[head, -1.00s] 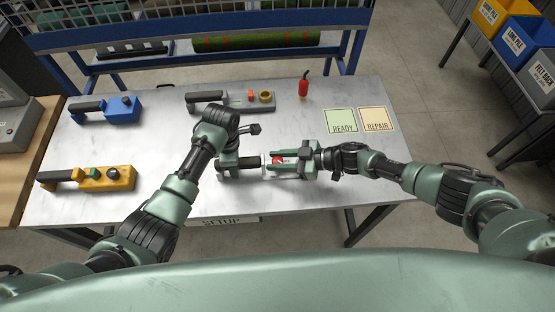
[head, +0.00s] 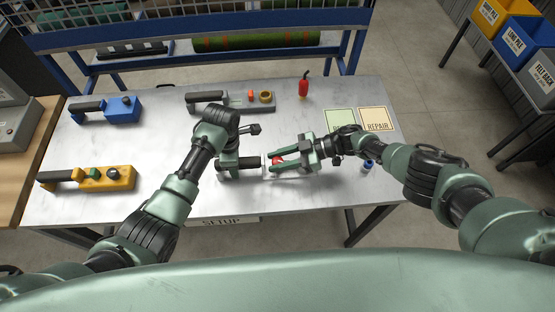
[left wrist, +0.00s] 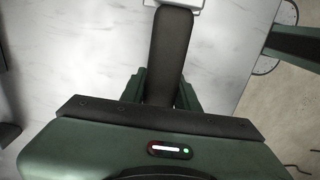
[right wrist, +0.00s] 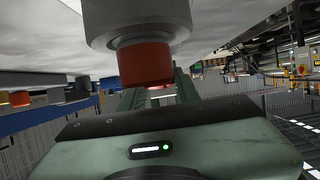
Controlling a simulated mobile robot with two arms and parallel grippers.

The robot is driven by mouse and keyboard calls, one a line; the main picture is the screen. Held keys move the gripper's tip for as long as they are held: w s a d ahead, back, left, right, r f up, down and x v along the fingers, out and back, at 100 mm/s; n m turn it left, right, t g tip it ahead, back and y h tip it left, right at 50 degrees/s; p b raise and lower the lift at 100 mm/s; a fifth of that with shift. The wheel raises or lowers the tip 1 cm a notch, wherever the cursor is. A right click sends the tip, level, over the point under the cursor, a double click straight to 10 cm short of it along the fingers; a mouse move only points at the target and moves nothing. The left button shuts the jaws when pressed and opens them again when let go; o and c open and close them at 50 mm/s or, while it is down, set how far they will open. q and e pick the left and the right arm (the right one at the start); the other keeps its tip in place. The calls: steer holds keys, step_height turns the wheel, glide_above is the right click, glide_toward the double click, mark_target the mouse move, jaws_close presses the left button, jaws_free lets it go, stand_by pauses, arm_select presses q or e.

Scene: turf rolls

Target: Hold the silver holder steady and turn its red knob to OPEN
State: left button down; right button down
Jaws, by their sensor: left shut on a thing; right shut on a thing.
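The silver holder (head: 287,178) lies near the front middle of the table, mostly hidden under my grippers. My left gripper (head: 229,163) is shut on its black handle (left wrist: 169,60), which fills the jaws in the left wrist view. The red knob (head: 277,160) shows between the fingers of my right gripper (head: 280,162), which is shut on it from the right. The gripper's fingers slant a little. The knob's pointer and any OPEN mark cannot be read. In the right wrist view a grey round body with a red end stands large before the fingers; I cannot tell its part.
A blue holder (head: 123,107), a yellow holder (head: 108,178) and a grey holder (head: 249,101) lie around. A red bottle (head: 303,89) stands at the back. The READY card (head: 340,117) and REPAIR card (head: 376,116) lie at right. A small blue-and-white thing (head: 367,167) is beside my right wrist.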

steer(key=c, duration=1.3)
jaws_free()
steer(key=shift+f, duration=0.1)
steer(key=v, duration=1.2)
steer(key=shift+s, duration=0.1)
